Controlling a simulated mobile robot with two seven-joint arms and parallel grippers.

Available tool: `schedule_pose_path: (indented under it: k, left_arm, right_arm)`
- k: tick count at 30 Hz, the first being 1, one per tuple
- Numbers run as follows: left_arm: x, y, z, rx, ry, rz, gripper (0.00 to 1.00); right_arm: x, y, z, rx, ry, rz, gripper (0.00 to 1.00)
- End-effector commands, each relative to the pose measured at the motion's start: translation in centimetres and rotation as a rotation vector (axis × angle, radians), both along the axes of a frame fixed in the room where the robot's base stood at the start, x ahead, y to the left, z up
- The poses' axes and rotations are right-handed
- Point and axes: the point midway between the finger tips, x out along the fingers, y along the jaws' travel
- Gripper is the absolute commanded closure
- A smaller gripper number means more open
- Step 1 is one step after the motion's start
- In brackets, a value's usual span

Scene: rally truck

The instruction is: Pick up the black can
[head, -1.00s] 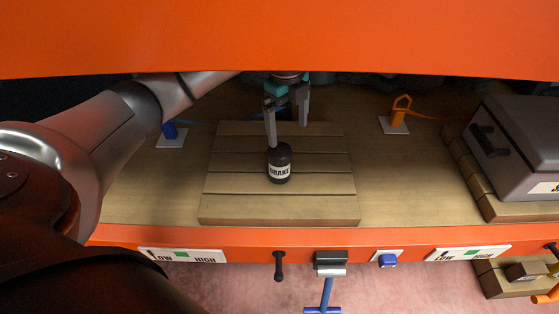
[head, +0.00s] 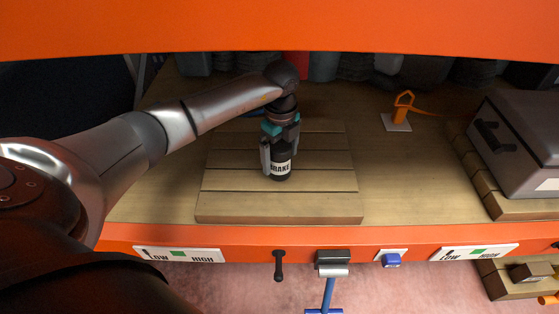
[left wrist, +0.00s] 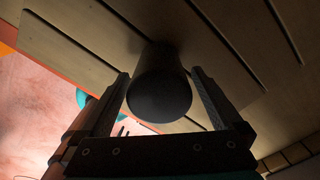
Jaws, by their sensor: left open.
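The black can (head: 281,170), with a white label, stands upright on a slatted wooden board (head: 225,190) in the head view. My left gripper (head: 280,162) is lowered over it, with fingers at the can's sides. In the left wrist view the can (left wrist: 160,85) is seen end-on between the two open fingers (left wrist: 160,95). A small gap shows beside the right finger; contact at the left finger is hard to judge. The gripper hides the can's top in the head view. My right gripper is not in view.
A grey case (head: 520,140) stands on wooden slats at the right. An orange clip (head: 402,106) on a white plate stands behind. The orange front edge (head: 240,238) carries labels and a black handle (head: 279,265). An orange panel (head: 280,25) hangs above. The board around the can is clear.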

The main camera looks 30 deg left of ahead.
Motion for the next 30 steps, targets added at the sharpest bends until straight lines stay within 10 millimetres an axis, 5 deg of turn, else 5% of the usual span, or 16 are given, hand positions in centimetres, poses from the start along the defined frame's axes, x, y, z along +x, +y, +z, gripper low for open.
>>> schedule_pose_path:
  k: [4, 12, 30]
  left_arm:
    - [-0.1, 0.1, -2.5, -0.001, 0.002, 0.0, 0.0]
    - [0.0, 0.1, -2.8, -0.001, -0.001, -0.001, 0.0]
    - [0.0, 0.1, -2.8, -0.001, 0.0, -0.001, 0.68]
  right_arm:
    - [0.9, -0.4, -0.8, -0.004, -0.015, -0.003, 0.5]
    - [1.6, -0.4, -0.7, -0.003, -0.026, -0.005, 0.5]
    - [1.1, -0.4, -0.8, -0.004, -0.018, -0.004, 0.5]
